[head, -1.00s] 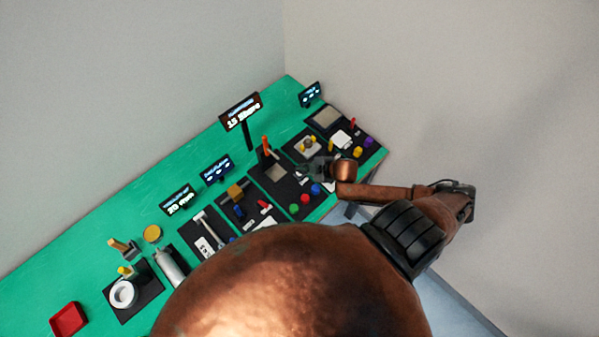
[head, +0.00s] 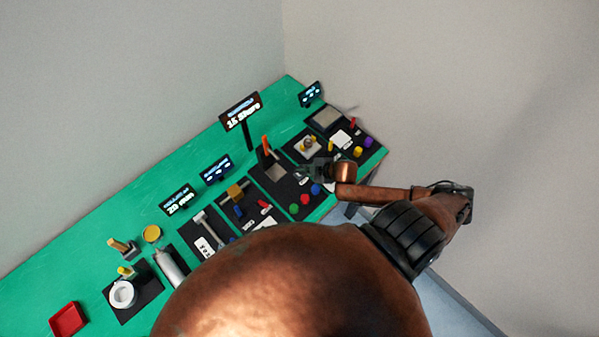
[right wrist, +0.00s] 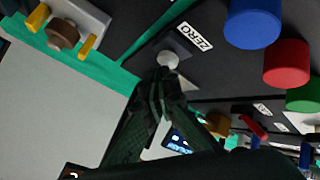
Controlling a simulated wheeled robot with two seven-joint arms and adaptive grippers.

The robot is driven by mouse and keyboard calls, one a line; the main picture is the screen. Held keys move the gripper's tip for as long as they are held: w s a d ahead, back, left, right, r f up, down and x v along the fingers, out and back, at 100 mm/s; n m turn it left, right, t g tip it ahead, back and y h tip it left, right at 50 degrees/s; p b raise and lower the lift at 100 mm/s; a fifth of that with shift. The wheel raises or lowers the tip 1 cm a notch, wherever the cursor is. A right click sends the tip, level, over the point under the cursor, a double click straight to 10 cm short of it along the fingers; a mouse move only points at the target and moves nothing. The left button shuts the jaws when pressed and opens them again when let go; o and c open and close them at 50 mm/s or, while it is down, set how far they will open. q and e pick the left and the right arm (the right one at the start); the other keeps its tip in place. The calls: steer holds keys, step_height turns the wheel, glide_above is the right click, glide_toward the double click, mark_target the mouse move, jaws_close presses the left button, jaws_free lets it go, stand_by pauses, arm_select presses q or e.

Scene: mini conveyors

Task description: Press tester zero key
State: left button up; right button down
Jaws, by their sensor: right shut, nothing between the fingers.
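The zero key is a small round white button (right wrist: 167,59) on a dark panel, beside a white label reading ZERO (right wrist: 193,37) in the right wrist view. My right gripper (right wrist: 160,84) is shut and empty, with its fingertips right at the key's near side. I cannot tell whether they touch it. In the head view my right gripper (head: 312,170) is over the tester's dark panel (head: 270,187), and the key is not clearly visible there. The tester's display (head: 240,111) stands behind the panel. My left gripper is not in view.
Blue (right wrist: 252,22), red (right wrist: 286,62) and green (right wrist: 303,95) knobs stand close to the key. An orange upright (head: 266,144) rises at the panel's back. Other stations line the green table (head: 85,250) on both sides. A red tray (head: 68,319) lies at the far left.

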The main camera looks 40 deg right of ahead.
steer(key=shift+f, duration=0.5)
stand_by(0.3)
stand_by(0.4)
steer(key=shift+r+p, duration=0.9)
steer(key=shift+r, duration=0.1)
step_height(320, 180, up, 5)
steer(key=p, duration=0.5)
steer(key=shift+s+f, duration=0.1)
stand_by(0.4)
